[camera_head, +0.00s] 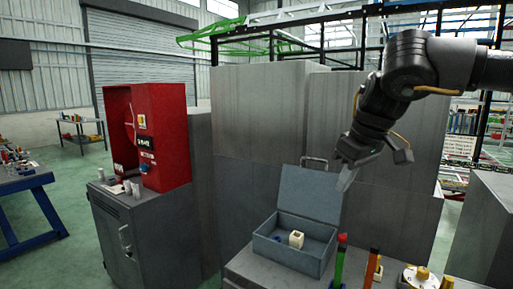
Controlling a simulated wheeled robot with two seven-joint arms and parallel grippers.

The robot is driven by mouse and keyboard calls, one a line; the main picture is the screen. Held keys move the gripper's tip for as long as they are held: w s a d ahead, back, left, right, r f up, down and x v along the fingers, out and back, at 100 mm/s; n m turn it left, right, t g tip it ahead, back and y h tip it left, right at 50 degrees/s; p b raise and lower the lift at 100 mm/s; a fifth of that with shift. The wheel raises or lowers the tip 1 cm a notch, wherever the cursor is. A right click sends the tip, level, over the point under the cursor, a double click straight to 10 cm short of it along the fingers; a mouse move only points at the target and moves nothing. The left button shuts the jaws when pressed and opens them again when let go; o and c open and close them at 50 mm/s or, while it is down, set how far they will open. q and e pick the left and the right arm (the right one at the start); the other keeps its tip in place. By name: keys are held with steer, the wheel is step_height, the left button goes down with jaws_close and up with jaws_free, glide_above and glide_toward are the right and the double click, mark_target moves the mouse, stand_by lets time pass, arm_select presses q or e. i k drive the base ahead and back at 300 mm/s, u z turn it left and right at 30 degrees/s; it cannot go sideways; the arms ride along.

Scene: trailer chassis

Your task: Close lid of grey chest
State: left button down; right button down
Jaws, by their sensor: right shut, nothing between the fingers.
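The grey chest (310,259) stands on a grey work surface in the lower middle of the head view. Its lid (311,194) is raised, tilted back at the rear, with a handle (314,160) at its top edge. A small cream-coloured block (296,239) and a dark blue item lie inside. My right gripper (345,182) comes in from the upper right and points down beside the right edge of the raised lid. It is shut and empty. I cannot tell whether it touches the lid. My left gripper does not show.
Upright green-and-red (340,258) and orange (371,267) tools stand just right of the chest. A yellow-and-white item (416,277) is farther right. Tall grey cabinets (262,145) rise behind the chest. A red machine (160,135) stands on a grey cabinet at left.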

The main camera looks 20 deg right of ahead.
mark_target(310, 193)
steer(key=u, duration=0.35)
steer(key=i, duration=3.2)
steer(key=z, duration=1.8)
steer(key=i, duration=1.05)
steer(key=z, duration=0.9)
